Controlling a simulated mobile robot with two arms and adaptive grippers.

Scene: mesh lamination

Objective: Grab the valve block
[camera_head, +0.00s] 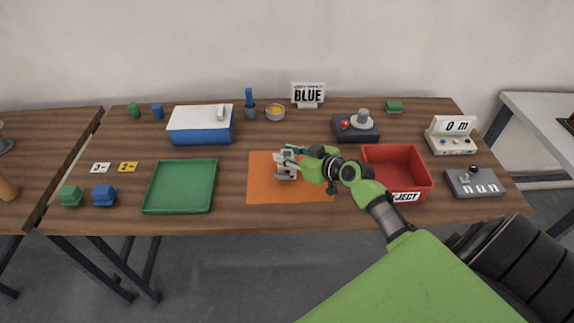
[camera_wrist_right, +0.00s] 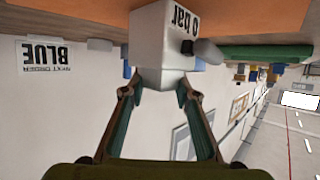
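The valve block (camera_head: 286,167) is a small light grey block with a stub on its side, standing on the orange mat (camera_head: 262,188). In the right wrist view the valve block (camera_wrist_right: 157,42) shows upside down, with "0 bar" lettering on one face. My right gripper (camera_head: 300,157) is at the block in the head view. In the wrist view the fingertips (camera_wrist_right: 157,88) lie at either side of the block's near end. I cannot tell whether they press on it. My left gripper is not in view.
A red reject bin (camera_head: 421,165) stands right of the mat, under my right arm. A green tray (camera_head: 151,197) lies to the left.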

